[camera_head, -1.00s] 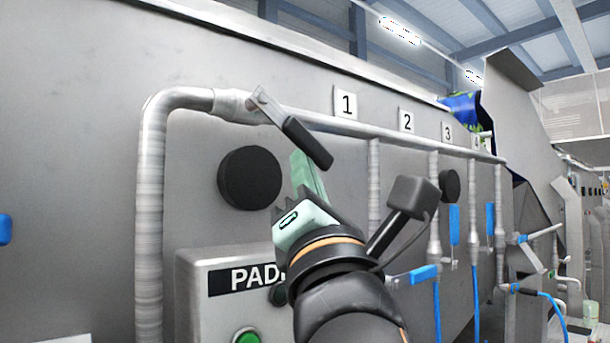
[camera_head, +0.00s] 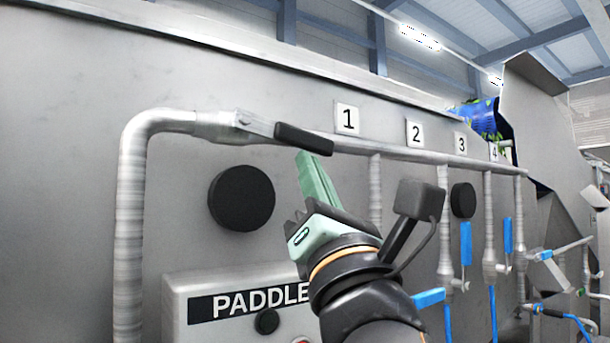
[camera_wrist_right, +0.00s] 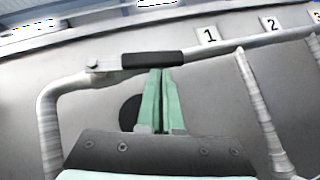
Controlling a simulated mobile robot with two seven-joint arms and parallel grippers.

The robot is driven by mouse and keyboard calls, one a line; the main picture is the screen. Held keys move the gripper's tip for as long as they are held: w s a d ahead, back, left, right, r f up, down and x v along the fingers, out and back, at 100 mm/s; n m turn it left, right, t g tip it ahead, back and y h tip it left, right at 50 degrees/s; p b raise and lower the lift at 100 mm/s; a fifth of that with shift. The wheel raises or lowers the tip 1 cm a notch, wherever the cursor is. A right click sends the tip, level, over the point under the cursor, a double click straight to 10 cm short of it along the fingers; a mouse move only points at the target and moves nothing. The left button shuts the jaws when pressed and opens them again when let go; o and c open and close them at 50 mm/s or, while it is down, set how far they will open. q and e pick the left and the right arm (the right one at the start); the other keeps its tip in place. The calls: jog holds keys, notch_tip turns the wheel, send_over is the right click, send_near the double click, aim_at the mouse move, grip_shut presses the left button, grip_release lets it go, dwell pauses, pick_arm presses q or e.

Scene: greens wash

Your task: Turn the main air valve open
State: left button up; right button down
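The main air valve is a metal lever with a black grip (camera_head: 304,138) on the thick grey pipe, left of the number 1 plate. Its lever now lies nearly along the pipe, sloping slightly down to the right. It also shows in the right wrist view, where the black grip (camera_wrist_right: 152,59) lines up with the pipe. My right gripper (camera_head: 307,156) points up from below, its green fingers together with nothing between them. In the wrist view its fingertips (camera_wrist_right: 161,71) meet the grip's lower edge; whether they touch it I cannot tell. My left gripper is out of view.
A round black knob (camera_head: 241,198) sticks out of the steel wall below the valve. A PADDLE control box (camera_head: 180,300) stands lower left. Vertical branch pipes with blue-handled valves (camera_head: 466,243) stand to the right, under the numbered plates.

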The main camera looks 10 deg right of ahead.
jog(key=shift+w+d+r+h+p, duration=0.15)
jog(key=shift+d+r+h+p, duration=0.25)
jog(key=shift+r, duration=0.35)
jog(key=shift+d, duration=0.1)
